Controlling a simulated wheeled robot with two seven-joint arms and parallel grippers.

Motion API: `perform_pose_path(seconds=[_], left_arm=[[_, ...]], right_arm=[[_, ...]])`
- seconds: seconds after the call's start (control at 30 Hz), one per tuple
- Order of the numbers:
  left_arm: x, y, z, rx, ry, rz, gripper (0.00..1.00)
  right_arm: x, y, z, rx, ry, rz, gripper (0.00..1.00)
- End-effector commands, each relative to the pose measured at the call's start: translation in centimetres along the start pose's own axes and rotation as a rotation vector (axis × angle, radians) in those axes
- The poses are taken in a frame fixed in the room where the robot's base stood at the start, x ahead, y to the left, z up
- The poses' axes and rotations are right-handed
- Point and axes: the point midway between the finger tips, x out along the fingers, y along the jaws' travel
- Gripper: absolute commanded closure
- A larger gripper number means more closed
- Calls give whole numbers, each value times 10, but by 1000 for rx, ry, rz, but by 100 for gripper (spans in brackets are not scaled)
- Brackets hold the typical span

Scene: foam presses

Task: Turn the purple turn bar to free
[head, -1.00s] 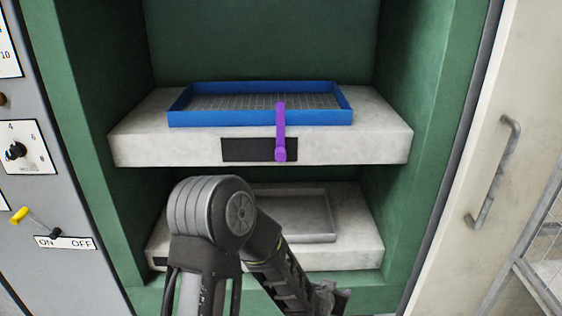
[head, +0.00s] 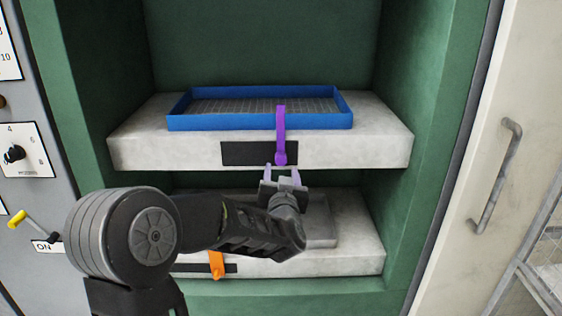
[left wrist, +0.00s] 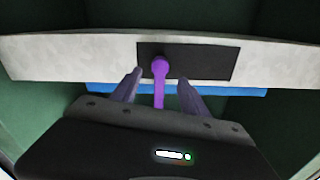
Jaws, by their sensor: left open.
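The purple turn bar (head: 281,135) stands upright on the front of the upper shelf, its round pivot low on the black plate (head: 240,153) and its arm reaching up over the blue tray's front wall. My left gripper (head: 283,170) is open and empty just below the pivot, fingers pointing at the shelf front. In the left wrist view the purple bar (left wrist: 160,83) shows between the two spread fingers (left wrist: 157,90), and I cannot tell if they touch it. My right gripper is not in view.
The blue tray (head: 175,121) sits on the upper shelf (head: 380,145). An orange turn bar (head: 217,264) is on the lower shelf front, partly near my left arm. Green walls (head: 430,130) close in both sides. A lever switch (head: 35,226) is at left.

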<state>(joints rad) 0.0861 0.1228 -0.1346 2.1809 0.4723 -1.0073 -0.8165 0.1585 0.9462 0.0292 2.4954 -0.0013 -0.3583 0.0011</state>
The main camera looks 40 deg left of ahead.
Motion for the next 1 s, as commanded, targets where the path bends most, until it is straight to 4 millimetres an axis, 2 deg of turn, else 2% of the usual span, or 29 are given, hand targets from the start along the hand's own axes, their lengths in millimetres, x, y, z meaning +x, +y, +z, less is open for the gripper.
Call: perform_pose_path(seconds=[0.3, 0.43, 0.77, 1.0], left_arm=[[48, -1, 0, 1, -2, -2, 48], [62, 0, 0, 1, -2, 0, 48], [67, 0, 1, 0, -2, 1, 48], [67, 0, 1, 0, -2, 1, 66]], right_arm=[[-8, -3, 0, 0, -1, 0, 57], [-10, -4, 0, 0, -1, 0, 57], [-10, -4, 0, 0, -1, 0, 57], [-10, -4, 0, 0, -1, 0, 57]])
